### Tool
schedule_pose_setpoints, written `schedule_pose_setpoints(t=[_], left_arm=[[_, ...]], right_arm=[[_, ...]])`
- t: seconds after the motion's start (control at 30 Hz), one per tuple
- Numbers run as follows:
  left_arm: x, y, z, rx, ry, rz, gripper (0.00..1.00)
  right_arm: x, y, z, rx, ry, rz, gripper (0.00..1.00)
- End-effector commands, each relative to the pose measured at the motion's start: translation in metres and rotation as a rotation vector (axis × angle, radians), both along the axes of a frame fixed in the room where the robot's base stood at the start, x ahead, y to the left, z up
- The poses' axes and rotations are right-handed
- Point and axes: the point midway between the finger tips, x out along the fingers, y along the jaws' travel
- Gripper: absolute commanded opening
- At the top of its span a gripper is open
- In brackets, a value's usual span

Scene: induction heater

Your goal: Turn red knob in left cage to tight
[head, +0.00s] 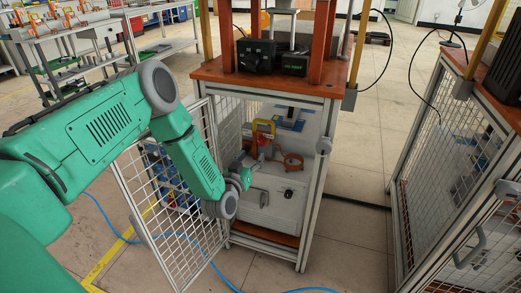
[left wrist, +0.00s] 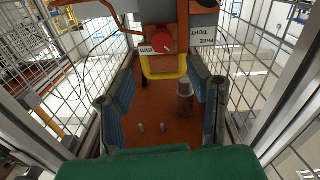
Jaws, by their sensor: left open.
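In the head view my green left arm reaches through the open mesh door into the left cage (head: 323,170), and the gripper (head: 248,172) is in front of the fixture. The knob looks very small there. My right gripper is not in view.
A second mesh cage (head: 455,160) stands at the right. A blue hose (head: 195,245) lies on the floor.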

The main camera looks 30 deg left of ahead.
Motion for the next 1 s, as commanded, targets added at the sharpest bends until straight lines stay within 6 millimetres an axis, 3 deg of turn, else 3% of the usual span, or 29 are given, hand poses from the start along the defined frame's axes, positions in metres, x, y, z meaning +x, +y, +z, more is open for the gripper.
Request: schedule_pose_setpoints(t=[0.1, 0.33, 0.5, 0.8, 0.83, 0.93, 1.0], left_arm=[[0.026, 0.006, -0.003, 0.000, -0.004, 0.001, 0.46], [0.063, 0.013, -0.002, -0.001, -0.001, 0.000, 0.46], [0.075, 0.015, -0.001, 0.000, 0.001, 0.000, 0.46], [0.077, 0.015, 0.000, 0.000, 0.002, 0.000, 0.46], [0.077, 0.015, 0.000, 0.000, 0.002, 0.000, 0.39], [0.077, 0.015, -0.001, 0.000, 0.002, 0.000, 0.04], [0.077, 0.015, -0.001, 0.000, 0.002, 0.000, 0.00]], right_arm=[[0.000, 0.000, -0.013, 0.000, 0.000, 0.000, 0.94], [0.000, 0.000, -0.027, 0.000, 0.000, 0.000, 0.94], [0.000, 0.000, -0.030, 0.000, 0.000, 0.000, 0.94], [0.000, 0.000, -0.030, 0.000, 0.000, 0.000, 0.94], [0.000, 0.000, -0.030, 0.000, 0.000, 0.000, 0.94], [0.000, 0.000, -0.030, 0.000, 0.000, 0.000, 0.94], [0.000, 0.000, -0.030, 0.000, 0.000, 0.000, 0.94]])
